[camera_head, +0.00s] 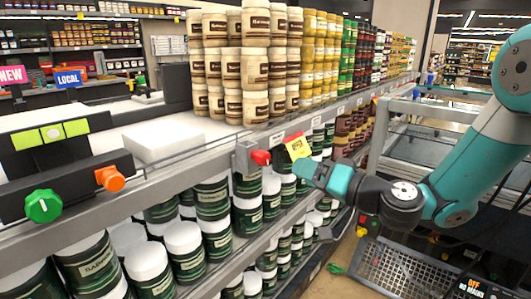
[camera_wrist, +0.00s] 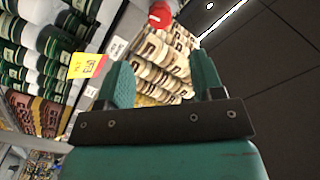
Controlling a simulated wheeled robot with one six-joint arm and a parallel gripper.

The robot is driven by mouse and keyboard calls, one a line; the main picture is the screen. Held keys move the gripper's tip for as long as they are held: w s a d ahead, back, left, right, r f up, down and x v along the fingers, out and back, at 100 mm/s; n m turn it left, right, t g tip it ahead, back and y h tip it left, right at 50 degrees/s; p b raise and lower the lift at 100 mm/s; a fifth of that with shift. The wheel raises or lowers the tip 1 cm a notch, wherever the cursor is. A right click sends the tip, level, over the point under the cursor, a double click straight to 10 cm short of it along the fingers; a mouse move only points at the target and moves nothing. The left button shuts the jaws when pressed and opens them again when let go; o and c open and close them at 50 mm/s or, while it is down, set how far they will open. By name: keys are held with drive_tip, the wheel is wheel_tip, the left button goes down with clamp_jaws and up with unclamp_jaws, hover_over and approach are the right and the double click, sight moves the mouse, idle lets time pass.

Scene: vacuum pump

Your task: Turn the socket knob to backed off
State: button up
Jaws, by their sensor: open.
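A red knob (camera_head: 261,157) sticks out of a small grey box (camera_head: 245,157) on the shelf's front rail. It also shows in the wrist view (camera_wrist: 160,15), at the top, beyond my fingertips and roughly in line with the gap between them. My gripper (camera_head: 303,167) is right of the red knob and apart from it. In the wrist view my gripper (camera_wrist: 163,72) has its two teal fingers spread, with nothing between them. A green knob (camera_head: 43,206) and an orange knob (camera_head: 110,178) sit on a dark panel at the left. No label tells which knob is the socket knob.
A yellow and red tag (camera_head: 297,146) hangs by my fingertips; it also shows in the wrist view (camera_wrist: 86,66). Shelves hold many jars (camera_head: 255,60) above and below the rail (camera_head: 190,186). A grey basket (camera_head: 400,268) stands at lower right.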

sight(267, 160)
drive_tip(key=p+x, duration=0.3)
drive_tip(key=x, duration=0.8)
drive_tip(key=shift+w+a, duration=0.25)
drive_tip(key=c, duration=0.9)
drive_tip(key=shift+f+b, duration=0.1)
drive_tip(key=shift+b, duration=0.25)
